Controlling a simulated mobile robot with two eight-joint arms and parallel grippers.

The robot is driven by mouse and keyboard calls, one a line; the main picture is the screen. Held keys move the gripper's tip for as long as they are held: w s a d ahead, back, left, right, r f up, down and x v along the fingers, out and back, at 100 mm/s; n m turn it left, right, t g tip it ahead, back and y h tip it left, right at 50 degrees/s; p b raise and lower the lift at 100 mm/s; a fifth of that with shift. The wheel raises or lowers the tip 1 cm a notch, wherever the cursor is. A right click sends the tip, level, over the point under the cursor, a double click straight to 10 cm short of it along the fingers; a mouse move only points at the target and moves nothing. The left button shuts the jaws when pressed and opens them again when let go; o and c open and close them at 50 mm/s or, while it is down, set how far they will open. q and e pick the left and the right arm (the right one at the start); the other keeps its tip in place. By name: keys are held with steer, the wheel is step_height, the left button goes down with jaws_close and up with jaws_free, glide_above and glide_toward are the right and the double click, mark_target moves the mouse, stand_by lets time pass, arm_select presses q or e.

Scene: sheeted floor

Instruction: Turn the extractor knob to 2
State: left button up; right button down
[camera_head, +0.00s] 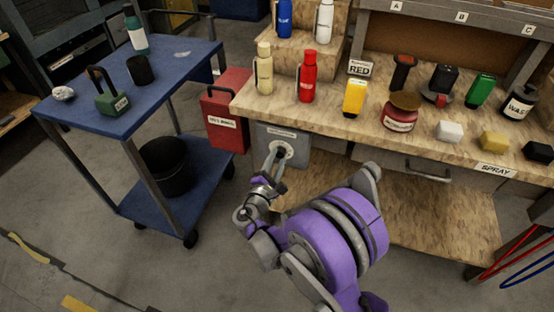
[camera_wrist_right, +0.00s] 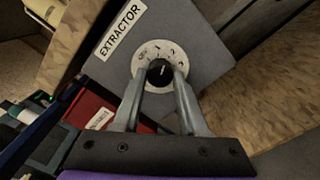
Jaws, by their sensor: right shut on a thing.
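The extractor knob (camera_wrist_right: 160,72) is black and sits at the centre of a round white dial (camera_wrist_right: 146,48) with numbers around it. The dial is on a grey panel (camera_wrist_right: 205,45) with a white label reading EXTRACTOR (camera_wrist_right: 121,30). In the head view the grey panel (camera_head: 297,152) is on the front of the bench, and my gripper partly covers the dial. My right gripper (camera_wrist_right: 159,80) is shut on the knob, one finger on each side of it. It also shows in the head view (camera_head: 278,158). The knob's exact pointer setting is hard to read. My left gripper is not in view.
Bottles and other objects stand on the bench top (camera_head: 335,125). Open floor lies at the lower left.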

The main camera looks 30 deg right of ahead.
steer(key=shift+m, duration=1.6)
steer(key=shift+c, duration=2.3)
jaws_free()
steer(key=p+v, duration=0.1)
steer(key=v, duration=1)
steer(key=shift+d, duration=0.1)
